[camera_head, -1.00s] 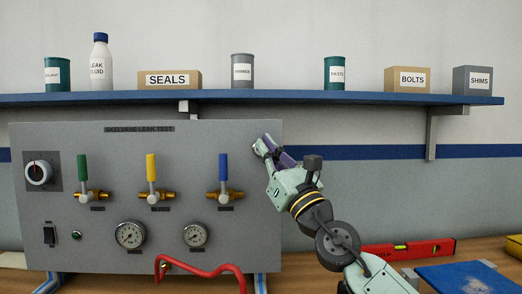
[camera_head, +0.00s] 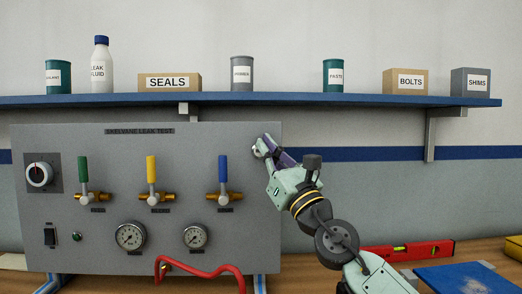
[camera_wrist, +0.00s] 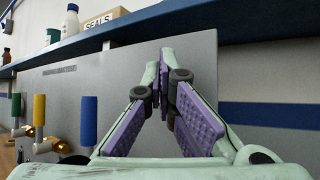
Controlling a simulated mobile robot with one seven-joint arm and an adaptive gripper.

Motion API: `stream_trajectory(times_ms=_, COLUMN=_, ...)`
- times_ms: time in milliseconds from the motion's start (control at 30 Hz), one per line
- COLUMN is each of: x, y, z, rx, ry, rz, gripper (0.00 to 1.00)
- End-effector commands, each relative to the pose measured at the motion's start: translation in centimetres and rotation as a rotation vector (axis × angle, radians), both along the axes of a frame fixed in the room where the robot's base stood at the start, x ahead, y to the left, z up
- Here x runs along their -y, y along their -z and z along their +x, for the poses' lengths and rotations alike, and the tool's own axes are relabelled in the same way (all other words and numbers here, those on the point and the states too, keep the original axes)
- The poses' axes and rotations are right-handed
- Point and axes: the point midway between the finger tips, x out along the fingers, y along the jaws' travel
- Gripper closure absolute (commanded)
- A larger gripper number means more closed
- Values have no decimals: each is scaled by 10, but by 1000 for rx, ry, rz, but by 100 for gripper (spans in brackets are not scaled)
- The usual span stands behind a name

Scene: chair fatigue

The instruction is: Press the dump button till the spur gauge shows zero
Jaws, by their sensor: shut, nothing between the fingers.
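The grey test panel (camera_head: 100,262), marked "SKELVANE LEAK TEST", stands at the left of the head view. It bears a larger gauge (camera_head: 130,236) and a smaller gauge (camera_head: 195,237). Their small labels and needle readings are too small to read, so I cannot tell which is the spur gauge. My gripper (camera_head: 260,146) is shut and empty, its tips at the panel's upper right, right of the blue-handled valve (camera_head: 223,180). In the wrist view the closed fingertips (camera_wrist: 167,58) point at the panel face; contact is unclear. I cannot make out the dump button; the gripper may hide it.
Green (camera_head: 83,180) and yellow (camera_head: 152,180) valve handles, a knob (camera_head: 39,174) and a switch (camera_head: 50,236) are on the panel. A blue shelf (camera_head: 300,98) with cans and boxes runs above. A red level (camera_head: 410,250) lies right.

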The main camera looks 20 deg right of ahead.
Motion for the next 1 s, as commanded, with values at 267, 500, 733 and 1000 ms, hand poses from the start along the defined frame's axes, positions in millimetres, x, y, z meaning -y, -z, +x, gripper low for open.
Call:
stream_trajectory(times_ms=267, x=-6, y=7, z=-5, rx=0, ry=-8, rz=7, gripper=100)
stream_trajectory(times_ms=500, x=-7, y=9, z=-12, rx=-1, ry=-6, rz=8, gripper=100)
stream_trajectory(times_ms=733, x=-8, y=7, z=-13, rx=0, ry=-4, rz=4, gripper=100)
stream_trajectory(times_ms=1000, x=-14, y=7, z=-36, rx=0, ry=-3, rz=2, gripper=100)
